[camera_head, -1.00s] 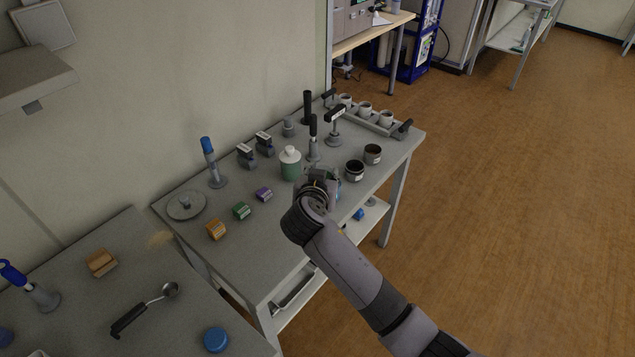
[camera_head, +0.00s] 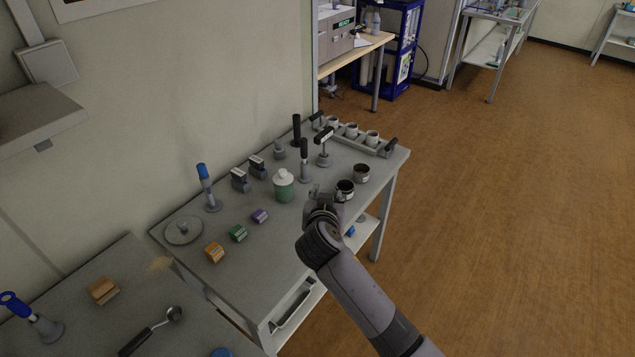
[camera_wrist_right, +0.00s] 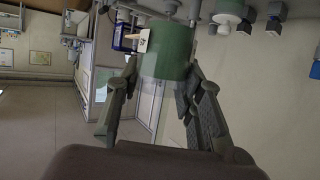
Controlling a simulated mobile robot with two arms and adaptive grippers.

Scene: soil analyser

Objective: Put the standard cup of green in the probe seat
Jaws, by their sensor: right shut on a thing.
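My right gripper (camera_head: 322,194) is over the front edge of the grey bench, near two dark-topped cups (camera_head: 345,187). The right wrist view shows its fingers (camera_wrist_right: 155,95) shut on a green cylindrical cup (camera_wrist_right: 168,55), with a small pale tag at its left side. The cup appears clear of the bench in that view. In the head view the gripper and wrist mostly hide the held cup. I cannot make out the probe seat for certain. My left gripper is not in view.
A green bottle with a white top (camera_head: 284,187) stands left of the gripper. Small orange (camera_head: 214,252), green (camera_head: 238,233) and purple (camera_head: 260,216) boxes sit on the bench. A cup rack (camera_head: 362,142) stands at the back. An instrument (camera_head: 336,35) sits on the far table. Open floor lies right.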

